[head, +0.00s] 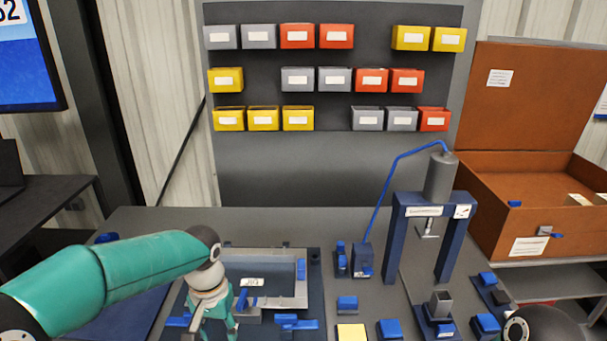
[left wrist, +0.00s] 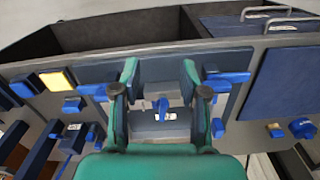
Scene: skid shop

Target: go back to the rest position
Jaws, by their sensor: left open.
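My left arm comes in from the left over the bench, with its gripper (head: 213,320) pointing down at the front-left work area. In the left wrist view the two teal fingers of the left gripper (left wrist: 160,75) stand apart with a gap between them. The gripper is open and I see nothing held. Below it is a grey tray-like fixture (head: 301,268) with a small white label and blue clamps. Whether the fingers touch the fixture I cannot tell. My right gripper is not in view; only a dark round part of my right arm shows at the lower right.
A dark blue press (head: 398,235) with a grey cylinder stands right of the fixture. Blue-handled parts (head: 347,305) and a yellow block (head: 352,333) lie near the front. A brown open case (head: 490,215) is at right. Several bins (head: 297,36) hang behind.

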